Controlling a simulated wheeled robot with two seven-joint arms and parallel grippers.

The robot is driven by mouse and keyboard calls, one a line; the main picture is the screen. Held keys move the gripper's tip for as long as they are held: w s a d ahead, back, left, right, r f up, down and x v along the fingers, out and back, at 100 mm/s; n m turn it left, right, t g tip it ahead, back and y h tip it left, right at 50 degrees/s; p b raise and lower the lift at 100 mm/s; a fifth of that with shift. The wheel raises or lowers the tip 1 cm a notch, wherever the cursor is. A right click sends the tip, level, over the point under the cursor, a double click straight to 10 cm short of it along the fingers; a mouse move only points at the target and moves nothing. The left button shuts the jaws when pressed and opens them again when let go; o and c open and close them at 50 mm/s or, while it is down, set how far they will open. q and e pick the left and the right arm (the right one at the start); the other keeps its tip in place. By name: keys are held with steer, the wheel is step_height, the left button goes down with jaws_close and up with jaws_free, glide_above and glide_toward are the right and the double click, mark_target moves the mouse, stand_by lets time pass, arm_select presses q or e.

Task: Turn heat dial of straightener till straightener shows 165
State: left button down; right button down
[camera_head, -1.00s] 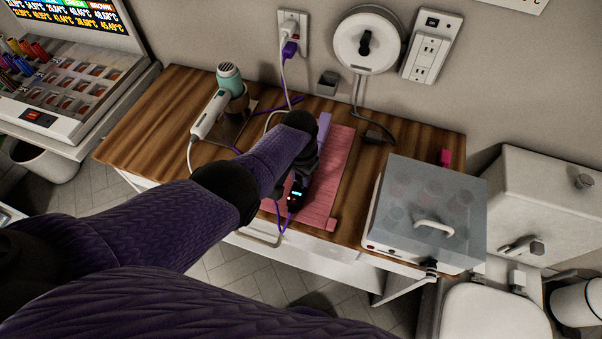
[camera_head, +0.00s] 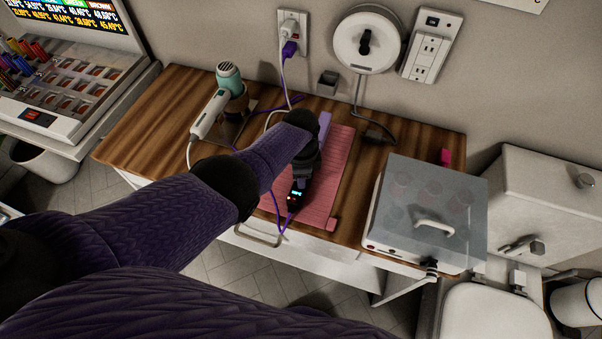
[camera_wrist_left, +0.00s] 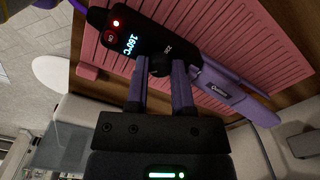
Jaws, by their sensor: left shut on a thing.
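The purple straightener (camera_head: 324,124) lies on the pink ribbed mat (camera_head: 338,180). Its black control end (camera_head: 296,200) faces the table's front edge. In the left wrist view, that end carries a lit display (camera_wrist_left: 129,45), which appears to read 160°C, and a red light. The round black heat dial (camera_wrist_left: 160,64) sits between the fingertips of my left gripper (camera_wrist_left: 163,75), which is shut on it. In the head view, my left gripper (camera_head: 302,175) is over the straightener, and my wrist hides part of it. My right gripper is not in view.
A teal and white hair dryer (camera_head: 229,80) stands in a holder at the left. A lidded box (camera_head: 425,205) stands on the right of the wooden tabletop (camera_head: 160,110). A purple cord (camera_head: 285,222) loops at the mat's front edge.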

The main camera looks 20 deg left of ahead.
arm_select(q)
steer(key=shift+m, duration=0.6)
steer(key=shift+c, duration=2.3)
jaws_free()
